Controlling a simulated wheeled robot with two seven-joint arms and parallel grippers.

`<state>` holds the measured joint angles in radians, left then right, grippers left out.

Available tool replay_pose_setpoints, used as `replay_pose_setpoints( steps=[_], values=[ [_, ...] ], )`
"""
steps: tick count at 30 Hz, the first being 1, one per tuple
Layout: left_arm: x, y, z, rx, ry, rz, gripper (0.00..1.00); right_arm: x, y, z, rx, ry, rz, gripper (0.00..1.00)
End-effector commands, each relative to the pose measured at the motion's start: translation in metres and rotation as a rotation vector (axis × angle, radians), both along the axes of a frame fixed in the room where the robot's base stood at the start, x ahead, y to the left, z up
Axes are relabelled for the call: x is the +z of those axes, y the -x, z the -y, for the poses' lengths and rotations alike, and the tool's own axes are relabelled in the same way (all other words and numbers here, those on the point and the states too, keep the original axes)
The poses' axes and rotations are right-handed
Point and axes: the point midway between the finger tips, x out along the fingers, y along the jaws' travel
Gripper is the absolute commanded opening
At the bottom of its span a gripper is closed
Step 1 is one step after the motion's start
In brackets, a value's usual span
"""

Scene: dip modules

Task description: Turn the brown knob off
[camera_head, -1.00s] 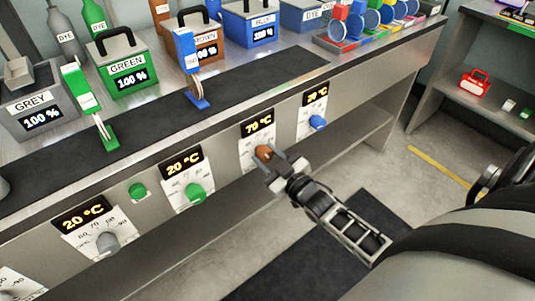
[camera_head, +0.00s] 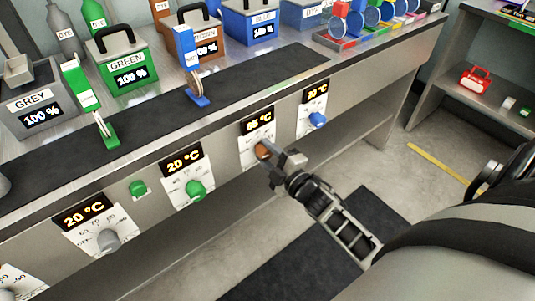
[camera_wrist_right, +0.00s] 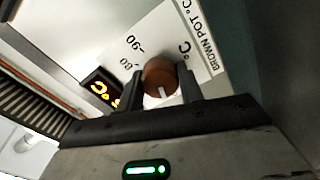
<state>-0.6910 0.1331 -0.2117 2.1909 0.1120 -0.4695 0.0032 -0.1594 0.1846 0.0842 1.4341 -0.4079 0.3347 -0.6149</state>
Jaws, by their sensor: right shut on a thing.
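The brown knob (camera_head: 263,150) sits on a white dial plate on the front panel of the counter. The display above it (camera_head: 258,124) reads 65 °C in the head view. My right gripper (camera_head: 270,160) is shut on the brown knob. In the right wrist view the brown knob (camera_wrist_right: 160,77) sits between the two dark fingers (camera_wrist_right: 162,90), and a white mark shows on its face. The plate there reads "BROWN POT °C" (camera_wrist_right: 198,40). My left gripper does not show.
A blue knob (camera_head: 317,120) is to the right, and green knobs (camera_head: 195,189) and a grey knob (camera_head: 108,239) are to the left. Dye pots, such as the green one (camera_head: 129,72), stand on the counter above. The floor in front is free.

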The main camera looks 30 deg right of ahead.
Motion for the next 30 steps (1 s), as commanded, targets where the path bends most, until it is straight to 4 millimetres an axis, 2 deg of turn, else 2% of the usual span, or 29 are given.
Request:
replay_pose_setpoints(
  steps=[9,24,25,27,30],
  values=[
    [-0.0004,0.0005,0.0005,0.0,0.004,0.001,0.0,-0.0009,0.0006,-0.0005,0.0,0.107,0.007,0.14],
    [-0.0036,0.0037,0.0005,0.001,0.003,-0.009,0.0,-0.001,0.0006,-0.0005,0.001,0.129,0.008,0.14],
    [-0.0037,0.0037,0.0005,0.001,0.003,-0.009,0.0,-0.001,0.0006,-0.0005,0.001,0.129,0.008,0.4],
    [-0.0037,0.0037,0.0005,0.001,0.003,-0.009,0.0,-0.001,0.0006,-0.0004,0.001,0.129,0.008,0.59],
    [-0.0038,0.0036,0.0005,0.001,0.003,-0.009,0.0,-0.0007,0.0005,-0.0003,0.001,0.128,0.008,0.59]
  ],
)
